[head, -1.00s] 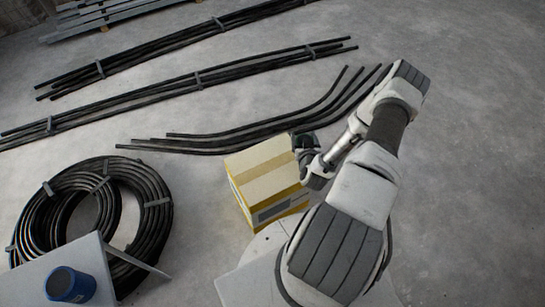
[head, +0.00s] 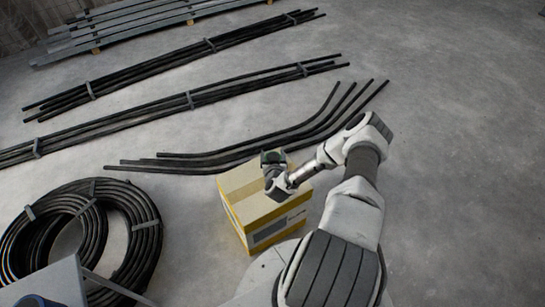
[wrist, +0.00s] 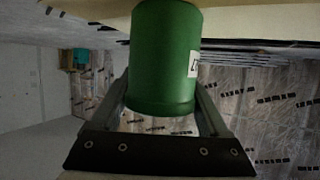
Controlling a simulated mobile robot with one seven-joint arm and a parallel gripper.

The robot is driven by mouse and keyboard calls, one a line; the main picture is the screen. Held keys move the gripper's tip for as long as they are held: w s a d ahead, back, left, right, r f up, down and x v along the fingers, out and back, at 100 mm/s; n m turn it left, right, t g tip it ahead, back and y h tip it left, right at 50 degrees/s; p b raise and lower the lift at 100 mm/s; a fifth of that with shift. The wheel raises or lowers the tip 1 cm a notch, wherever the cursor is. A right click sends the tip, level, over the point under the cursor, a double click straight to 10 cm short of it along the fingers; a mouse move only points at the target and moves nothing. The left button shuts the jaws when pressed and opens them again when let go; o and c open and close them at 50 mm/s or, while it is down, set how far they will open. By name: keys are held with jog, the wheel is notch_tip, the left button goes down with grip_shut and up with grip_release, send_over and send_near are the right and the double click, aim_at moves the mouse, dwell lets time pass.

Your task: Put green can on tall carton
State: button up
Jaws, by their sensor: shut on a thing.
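The tall carton (head: 237,183), yellow and tan with a label on its side, stands on the floor in the middle of the head view. My gripper (head: 273,166) is over the carton's top and looks small and dark there. In the wrist view my gripper (wrist: 163,108) is shut on the green can (wrist: 165,55), with one finger on each side. The can has a small white label. One end of it is close to a pale surface (wrist: 250,20) at the top of the wrist view, likely the carton top. I cannot tell whether they touch.
A coil of black pipe (head: 148,225) lies left of the carton. Bent black rods (head: 205,160) lie just behind it, with straight bundles (head: 190,100) farther back. A blue can (head: 36,301) stands on a grey surface (head: 62,278) at lower left. The floor at right is clear.

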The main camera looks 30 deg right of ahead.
jog(key=shift+r, duration=0.15)
jog(key=shift+f, duration=0.25)
jog(key=o, duration=1.5)
jog(key=shift+c, duration=0.2)
jog(key=shift+r, duration=0.15)
